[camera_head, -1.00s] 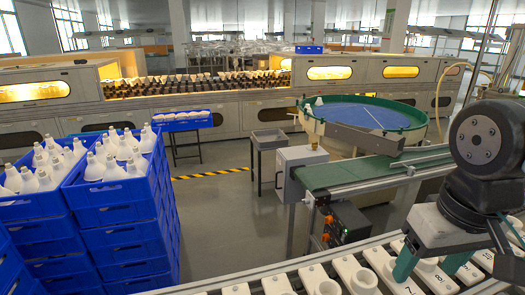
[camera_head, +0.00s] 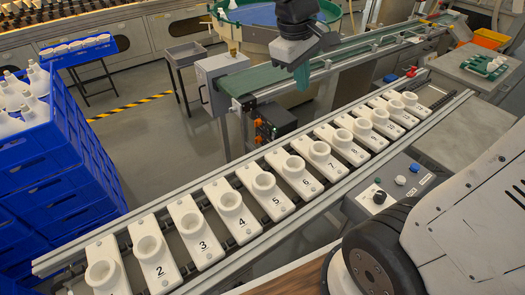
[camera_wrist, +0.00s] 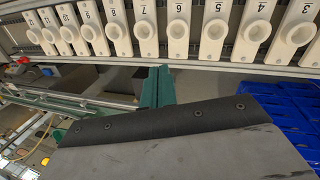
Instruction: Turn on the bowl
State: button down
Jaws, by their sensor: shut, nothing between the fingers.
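The bowl (camera_head: 255,15) is the round feeder with a green rim and blue inside at the top of the head view, partly cut off and partly behind my arm. My gripper (camera_head: 301,76) has green fingers, shut and empty, pointing down over the green conveyor in front of the bowl. The fingers also show in the wrist view (camera_wrist: 155,88), below the row of sockets. A control panel (camera_head: 395,188) with a black knob (camera_head: 380,197), a blue button (camera_head: 400,180) and a white button stands at the right, apart from the gripper. Whether the bowl is running cannot be told.
A rail of numbered white socket blocks (camera_head: 229,207) crosses the foreground. A grey box (camera_head: 221,85) is at the conveyor's (camera_head: 262,80) near end. A side table (camera_head: 490,68) with an orange bin is at the upper right.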

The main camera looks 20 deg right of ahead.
jog(key=w+f+n+h, duration=0.2)
jog(key=w+f+n, duration=0.2)
jog(key=w+f, duration=0.7)
jog(key=w+f+n+h, duration=0.1)
jog(key=w+f+n, duration=0.3)
jog(key=w+f, duration=0.75)
jog(key=w+a+f+n, duration=0.1)
jog(key=w+f+n, duration=0.3)
jog(key=f, duration=0.9)
jog(key=w+a+f+n+t+h, duration=0.1)
jog(key=w+f+n, duration=0.3)
jog(key=f, duration=1)
jog(key=w+a, duration=0.1)
jog(key=w, duration=0.2)
jog(key=shift+w+h, duration=0.25)
jog(key=shift+h, duration=0.05)
jog(key=d+r+x, duration=0.1)
jog(key=d+x, duration=0.1)
jog(key=x, duration=1)
jog(key=shift+w+d, duration=0.3)
jog(key=shift+d, duration=0.05)
